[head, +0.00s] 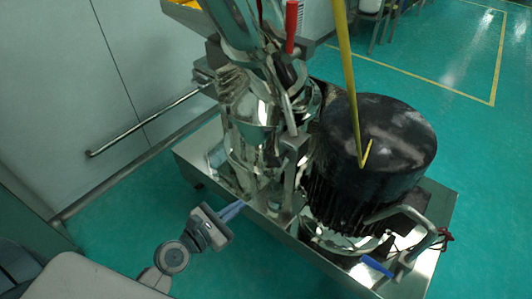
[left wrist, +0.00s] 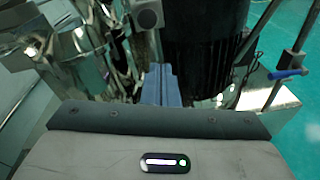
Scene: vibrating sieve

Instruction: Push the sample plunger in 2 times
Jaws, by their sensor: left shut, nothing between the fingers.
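My left gripper (head: 232,210) is shut and empty, low in front of the steel machine (head: 252,140). Its blue-grey fingers are pressed together and point at the machine's lower part; they also show in the left wrist view (left wrist: 160,85). In the left wrist view a dark round end (left wrist: 147,19) on a metal block sits just above and beyond the fingertips, apart from them in the picture. It may be the sample plunger, but I cannot tell for sure. In the head view I cannot make the plunger out. My right gripper is not in view.
A large black ribbed motor (head: 375,150) stands right of the steel body on a shiny metal base (head: 437,205). A blue-handled valve (head: 377,266), a bent pipe and a yellow rod (head: 345,65) are nearby. A wall rail (head: 140,124) runs at the left. Green floor is clear at right.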

